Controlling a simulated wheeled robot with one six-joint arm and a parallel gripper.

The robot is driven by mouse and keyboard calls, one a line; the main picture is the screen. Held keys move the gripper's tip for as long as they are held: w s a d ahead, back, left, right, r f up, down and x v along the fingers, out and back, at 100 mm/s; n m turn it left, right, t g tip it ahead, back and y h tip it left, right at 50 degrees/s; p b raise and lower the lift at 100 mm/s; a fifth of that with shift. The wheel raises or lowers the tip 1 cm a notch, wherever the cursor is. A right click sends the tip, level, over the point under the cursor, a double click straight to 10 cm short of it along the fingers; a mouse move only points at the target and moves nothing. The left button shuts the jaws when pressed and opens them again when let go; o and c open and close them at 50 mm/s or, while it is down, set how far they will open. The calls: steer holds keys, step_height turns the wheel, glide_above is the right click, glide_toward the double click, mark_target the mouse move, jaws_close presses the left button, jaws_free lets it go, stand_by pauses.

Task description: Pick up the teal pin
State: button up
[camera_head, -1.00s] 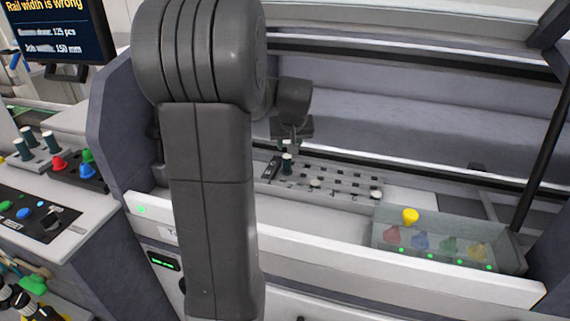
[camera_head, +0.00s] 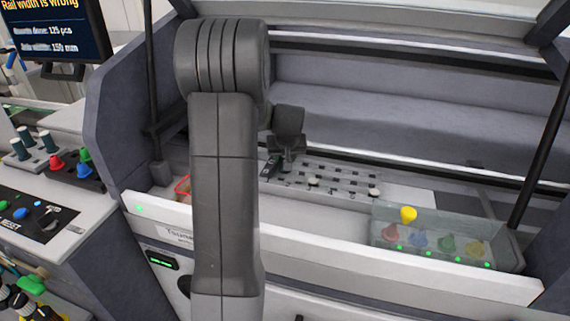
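My gripper (camera_head: 288,160) points down over the far left part of the dark-slotted plate (camera_head: 340,180) inside the machine. It is low, close to the plate. The teal pin that stood in this part of the plate is hidden or merged with the dark fingers, so I cannot tell whether the fingers are around it or closed. Several dark teal pins (camera_head: 47,142) with pale tops stand on a light block at the far left, outside the machine.
White pegs (camera_head: 374,192) sit along the plate's front. A clear bin (camera_head: 375,240) with coloured pieces and a yellow knob (camera_head: 408,214) stands at right. The white front rail (camera_head: 330,252) runs before the plate. A control panel (camera_head: 35,215) is at left.

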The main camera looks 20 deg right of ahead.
steer(key=shift+c, duration=0.3)
steer(key=c, duration=0.7)
jaws_close()
steer(key=shift+r, duration=0.15)
steer(key=shift+r, duration=0.65)
steer(key=shift+w+a+f+n+g+h+b, duration=0.15)
steer(key=shift+a+n+h+b, duration=0.1)
steer(key=shift+a+h+b, duration=0.4)
steer(key=shift+w+a+f+n+g+h+b, duration=0.15)
steer(key=shift+a+n+h+b, duration=0.2)
steer(key=shift+h, duration=0.4)
steer(key=r, duration=0.2)
steer(key=a+r, duration=0.1)
steer(key=r, duration=0.3)
steer(key=shift+w+a+p, duration=0.15)
steer(key=shift+a+p, duration=0.15)
steer(key=shift+p, duration=0.1)
steer(key=w+a+r+y, duration=0.1)
steer(key=w+a, duration=0.1)
steer(key=a, duration=0.8)
steer(key=w+a+r+m+y+b, duration=0.1)
steer(key=w+a+y, duration=0.1)
steer(key=a, duration=0.8)
steer(key=shift+w+a, duration=0.25)
steer(key=shift+w, duration=0.4)
